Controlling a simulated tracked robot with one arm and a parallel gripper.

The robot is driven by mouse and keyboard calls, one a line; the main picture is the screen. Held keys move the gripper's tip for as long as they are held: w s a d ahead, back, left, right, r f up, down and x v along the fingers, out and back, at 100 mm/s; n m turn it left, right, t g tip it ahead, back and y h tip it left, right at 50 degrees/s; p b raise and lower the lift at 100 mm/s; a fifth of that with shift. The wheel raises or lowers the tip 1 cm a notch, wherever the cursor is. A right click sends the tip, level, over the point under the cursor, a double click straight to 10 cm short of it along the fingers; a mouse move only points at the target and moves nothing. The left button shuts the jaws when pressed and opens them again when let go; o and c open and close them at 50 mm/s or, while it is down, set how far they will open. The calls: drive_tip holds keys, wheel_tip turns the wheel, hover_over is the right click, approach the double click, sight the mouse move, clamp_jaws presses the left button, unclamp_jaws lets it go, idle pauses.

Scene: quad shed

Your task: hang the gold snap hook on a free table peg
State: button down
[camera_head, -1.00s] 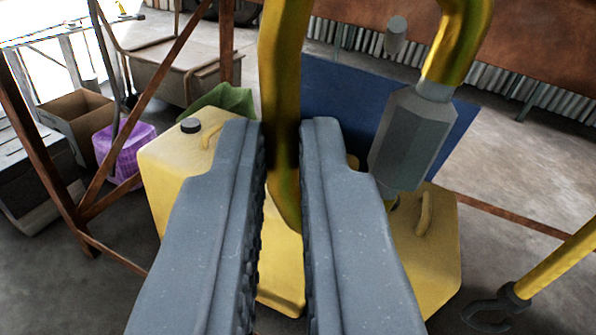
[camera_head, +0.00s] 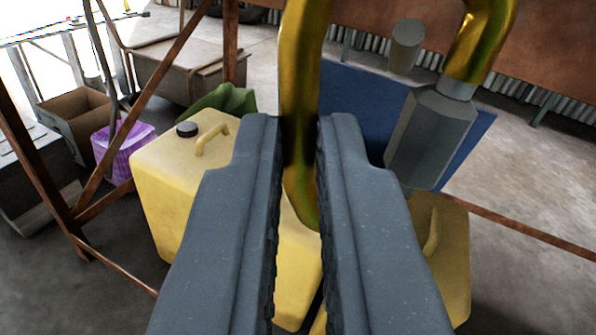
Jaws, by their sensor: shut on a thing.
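The gold snap hook (camera_head: 302,75) is large and close in the camera view. Its gold left bar passes down between the fingers of my gripper (camera_head: 299,130). The gripper is shut on that bar. The hook's grey hexagonal sleeve (camera_head: 432,138) hangs on the right side, below a curved gold section. The top of the hook is cut off by the picture edge. A short grey cylinder (camera_head: 406,45) shows between the hook's two sides; I cannot tell whether it is a peg or touches the hook. No table peg is clearly recognisable.
Yellow jerrycans (camera_head: 165,190) stand below and ahead, with a blue panel (camera_head: 350,100) behind them. A rusty frame post (camera_head: 40,165) stands at left, near a purple crate (camera_head: 120,145) and a cardboard box (camera_head: 75,118). Bare concrete floor (camera_head: 545,165) shows at right.

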drive_tip(key=shift+w+d+f, duration=0.25)
drive_tip(key=shift+w+f, duration=0.1)
drive_tip(key=shift+w, duration=0.2)
drive_tip(key=shift+w+d+f, duration=0.2)
drive_tip(key=shift+w+f, duration=0.15)
drive_tip(key=shift+w, duration=0.15)
drive_tip(key=c, duration=1.5)
unclamp_jaws()
drive_tip(key=shift+o, duration=0.2)
drive_tip(key=shift+s, duration=0.1)
